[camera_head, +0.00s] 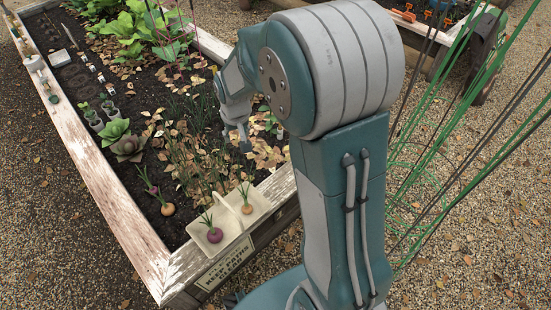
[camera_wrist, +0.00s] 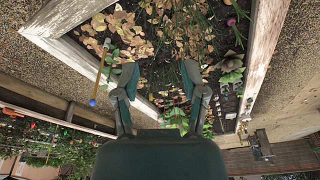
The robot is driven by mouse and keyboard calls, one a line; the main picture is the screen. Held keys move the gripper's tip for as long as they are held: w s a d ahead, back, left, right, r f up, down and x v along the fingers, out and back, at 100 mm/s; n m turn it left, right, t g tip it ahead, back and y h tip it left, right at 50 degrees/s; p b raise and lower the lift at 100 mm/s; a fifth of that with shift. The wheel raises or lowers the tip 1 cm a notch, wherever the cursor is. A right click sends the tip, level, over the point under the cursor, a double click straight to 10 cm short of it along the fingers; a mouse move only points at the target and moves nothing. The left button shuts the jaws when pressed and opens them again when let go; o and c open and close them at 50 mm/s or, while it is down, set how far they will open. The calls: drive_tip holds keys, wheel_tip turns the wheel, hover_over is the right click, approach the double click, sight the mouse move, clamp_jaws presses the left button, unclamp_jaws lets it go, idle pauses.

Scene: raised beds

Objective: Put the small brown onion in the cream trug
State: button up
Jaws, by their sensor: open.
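The cream trug (camera_head: 230,223) stands on the near corner of the raised bed, with a handle across its middle. A small brown onion (camera_head: 247,208) with green shoots sits in its right part, and a purple onion (camera_head: 214,235) sits in its left part. Another brown onion (camera_head: 167,208) is in the soil left of the trug. My gripper (camera_head: 236,138) is above the bed, behind and apart from the trug. In the wrist view my gripper (camera_wrist: 160,68) is open, with nothing between its fingers.
A purple onion (camera_head: 152,190) and a leafy rosette (camera_head: 128,147) are in the bed. Dry leafy stems (camera_head: 200,160) stand below and around my gripper. Green canes (camera_head: 440,130) rise at the right. The bed's wooden rim (camera_head: 115,205) runs along the left.

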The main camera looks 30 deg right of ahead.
drive_tip(key=s+r+t, duration=0.1)
drive_tip(key=s+r, duration=0.7)
drive_tip(key=s, duration=0.4)
drive_tip(key=s+r+t, duration=0.2)
drive_tip(key=s+r, duration=0.6)
drive_tip(key=s, duration=0.3)
drive_tip(key=shift+s+r+n, duration=0.2)
drive_tip(key=shift+s+n, duration=0.2)
